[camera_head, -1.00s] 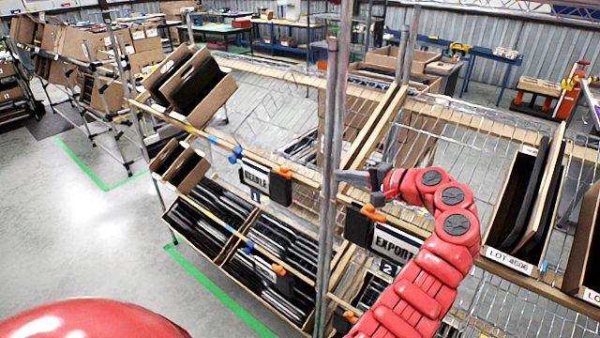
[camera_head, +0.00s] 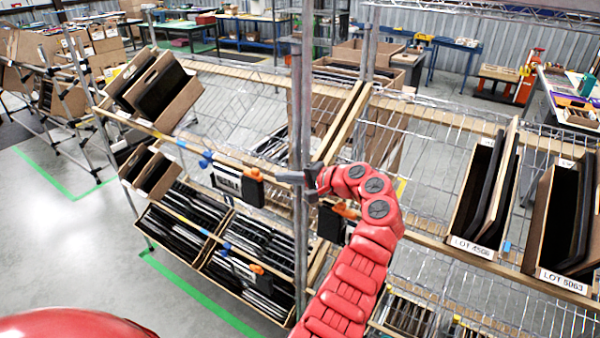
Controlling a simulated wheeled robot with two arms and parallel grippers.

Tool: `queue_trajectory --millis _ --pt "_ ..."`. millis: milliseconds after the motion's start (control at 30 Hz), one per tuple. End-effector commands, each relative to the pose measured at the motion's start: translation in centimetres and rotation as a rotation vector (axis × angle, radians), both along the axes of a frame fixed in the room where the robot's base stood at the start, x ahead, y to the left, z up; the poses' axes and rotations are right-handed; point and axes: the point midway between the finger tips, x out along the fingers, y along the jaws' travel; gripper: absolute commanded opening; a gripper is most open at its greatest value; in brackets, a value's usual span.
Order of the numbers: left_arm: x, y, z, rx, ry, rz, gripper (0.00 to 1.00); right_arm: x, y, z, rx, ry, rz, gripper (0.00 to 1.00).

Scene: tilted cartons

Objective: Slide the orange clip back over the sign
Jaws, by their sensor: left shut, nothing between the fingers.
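An orange clip (camera_head: 253,173) sits on the rail at the sign's right end, above a black block (camera_head: 250,191). My left gripper (camera_head: 283,176) is shut and empty. It points left, crosses in front of the post, and its tips are a little right of that clip, apart from it in the picture. A second orange clip (camera_head: 345,210) is below my wrist, above another black block (camera_head: 331,223). My arm hides the second sign. My right gripper is not in view.
The metal post (camera_head: 300,100) stands upright beside my gripper. Tilted cartons (camera_head: 165,95) with black contents are at upper left, and cartons labelled LOT (camera_head: 470,247) are at right. A lower rail carries another orange clip (camera_head: 257,269). Open floor (camera_head: 60,250) lies at left.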

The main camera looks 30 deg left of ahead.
Motion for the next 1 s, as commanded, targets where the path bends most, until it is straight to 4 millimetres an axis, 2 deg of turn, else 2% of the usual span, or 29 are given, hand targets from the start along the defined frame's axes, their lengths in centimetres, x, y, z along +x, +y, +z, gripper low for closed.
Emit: queue_trajectory --millis 100,300,467,833,1000 --pt "0.1 2.3 -0.1 0.0 -0.001 0.001 0.0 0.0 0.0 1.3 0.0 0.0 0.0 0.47" --pt "0.3 4.8 -0.2 -0.002 -0.001 0.003 0.0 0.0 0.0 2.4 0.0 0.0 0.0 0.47" --pt "0.4 5.5 -0.4 -0.002 -0.001 0.0 0.0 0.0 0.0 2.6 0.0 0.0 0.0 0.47" --pt "0.5 5.8 -0.5 -0.001 -0.002 0.0 0.0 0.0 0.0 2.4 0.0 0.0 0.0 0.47" --pt "0.6 8.0 -0.7 -0.001 -0.002 0.003 0.0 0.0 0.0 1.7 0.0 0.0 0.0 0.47"
